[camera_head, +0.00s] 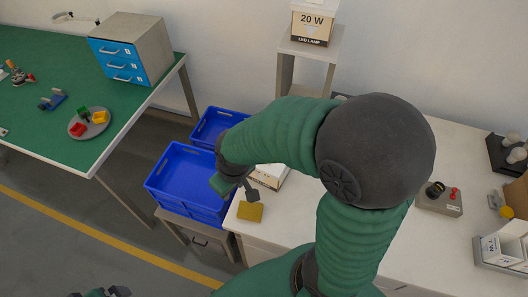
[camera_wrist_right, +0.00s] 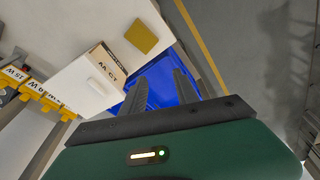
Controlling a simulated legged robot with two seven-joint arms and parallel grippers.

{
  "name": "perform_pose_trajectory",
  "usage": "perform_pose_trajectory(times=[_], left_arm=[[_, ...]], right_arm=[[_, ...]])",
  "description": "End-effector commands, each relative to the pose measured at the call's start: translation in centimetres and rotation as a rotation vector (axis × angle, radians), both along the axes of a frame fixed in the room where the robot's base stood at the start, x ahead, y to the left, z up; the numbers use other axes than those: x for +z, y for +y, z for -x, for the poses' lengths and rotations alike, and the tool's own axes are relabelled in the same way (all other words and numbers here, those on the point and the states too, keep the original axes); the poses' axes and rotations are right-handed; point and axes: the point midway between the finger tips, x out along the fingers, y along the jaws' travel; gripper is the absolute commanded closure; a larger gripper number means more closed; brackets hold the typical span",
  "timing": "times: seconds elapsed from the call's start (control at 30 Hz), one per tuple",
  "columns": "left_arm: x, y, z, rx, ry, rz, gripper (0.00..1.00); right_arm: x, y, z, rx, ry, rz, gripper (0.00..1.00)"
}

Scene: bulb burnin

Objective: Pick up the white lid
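The white lid (camera_wrist_right: 80,86) shows in the right wrist view as a flat white plate with a small raised grip. It appears to lie on a box (camera_wrist_right: 107,60) with a printed side label. In the head view the box (camera_head: 267,178) is partly hidden behind my right arm, and I cannot make out the lid clearly. My right gripper (camera_wrist_right: 160,80) has its fingers apart with nothing between them. In the head view this gripper (camera_head: 242,190) is just left of the box, near the bench's left edge. My left gripper (camera_head: 102,292) is only partly in view at the bottom left.
A yellow block (camera_head: 250,211) lies on the white bench (camera_head: 455,120) near the box. Blue crates (camera_head: 178,178) stand left of the bench. Small devices (camera_head: 440,198) and a white bin (camera_head: 503,247) are at the right. A green table (camera_head: 50,75) is at the left.

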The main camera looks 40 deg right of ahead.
Motion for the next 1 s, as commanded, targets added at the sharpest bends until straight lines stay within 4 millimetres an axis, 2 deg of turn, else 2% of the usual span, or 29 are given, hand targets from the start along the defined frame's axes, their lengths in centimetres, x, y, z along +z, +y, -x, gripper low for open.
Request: perform_pose_trajectory(times=[0.27,0.4,0.5,0.63,0.77,1.0], left_arm=[[-0.7,0.0,0.0,0.0,0.0,0.0,0.0],[-1.2,0.0,0.0,0.0,0.0,0.0,0.0],[-1.5,0.0,0.0,0.0,0.0,0.0,0.0],[-1.6,0.0,0.0,0.0,0.0,0.0,0.0],[-1.6,0.0,0.0,0.0,0.0,0.0,0.0],[-1.4,0.0,0.0,0.0,0.0,0.0,0.0]], right_arm=[[2.5,-4.9,-4.0,0.081,0.052,0.059,0.64],[4.7,-9.0,-5.8,0.139,0.101,0.1,0.64],[6.4,-12.0,-6.6,0.182,0.141,0.127,0.64],[7.9,-14.4,-6.9,0.218,0.177,0.145,0.64],[6.5,-14.9,-6.8,0.225,0.188,0.146,0.64],[0.3,-15.6,-7.1,0.225,0.188,0.146,0.64]])
